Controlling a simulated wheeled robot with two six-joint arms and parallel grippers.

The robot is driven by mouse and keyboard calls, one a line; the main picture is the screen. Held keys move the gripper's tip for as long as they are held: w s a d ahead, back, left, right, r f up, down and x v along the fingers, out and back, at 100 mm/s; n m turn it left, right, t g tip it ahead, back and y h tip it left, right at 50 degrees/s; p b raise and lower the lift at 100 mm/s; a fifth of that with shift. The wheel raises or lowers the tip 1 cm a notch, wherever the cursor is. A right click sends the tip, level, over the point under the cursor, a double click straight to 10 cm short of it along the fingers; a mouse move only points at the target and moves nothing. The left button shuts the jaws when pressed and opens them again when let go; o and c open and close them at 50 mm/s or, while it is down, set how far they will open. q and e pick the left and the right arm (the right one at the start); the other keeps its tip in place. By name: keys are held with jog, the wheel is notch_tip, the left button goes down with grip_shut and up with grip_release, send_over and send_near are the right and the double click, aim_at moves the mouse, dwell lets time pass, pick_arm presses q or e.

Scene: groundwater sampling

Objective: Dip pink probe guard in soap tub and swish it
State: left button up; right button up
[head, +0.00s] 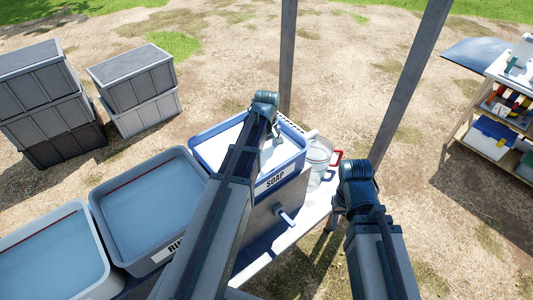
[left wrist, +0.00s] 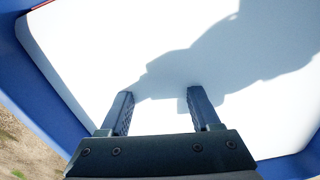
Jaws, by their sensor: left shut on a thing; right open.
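The soap tub (head: 297,163), blue-rimmed and labelled SOAP, stands on the table and holds white, opaque contents. My left arm reaches over it, with its gripper down inside the tub. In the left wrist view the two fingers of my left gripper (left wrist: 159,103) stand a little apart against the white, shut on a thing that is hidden. No pink shows in either view, so the pink probe guard is hidden, apparently under the white surface. The tub's blue wall (left wrist: 40,95) shows at the left there. My right gripper (head: 334,220) is open and empty beside the table's right edge.
A rinse tub (head: 93,205) and another tub (head: 98,245) stand left of the soap tub. Posts (head: 287,60) rise behind. Stacked grey crates (head: 45,105) and a shelf (head: 488,135) stand farther off.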

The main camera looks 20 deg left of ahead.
dwell(0.4)
pick_arm(q)
jog(key=shift+s+a, duration=0.45)
jog(key=shift+s, duration=0.3)
jog(key=shift+s+a, duration=0.4)
jog(key=shift+s, duration=0.3)
jog(key=shift+s+a, duration=0.45)
jog(key=shift+s, duration=0.3)
jog(key=shift+r, duration=0.1)
notch_tip(320, 180, up, 15)
jog(key=p, duration=1.4)
jog(key=shift+f+p, duration=0.2)
jog(key=shift+p, duration=0.2)
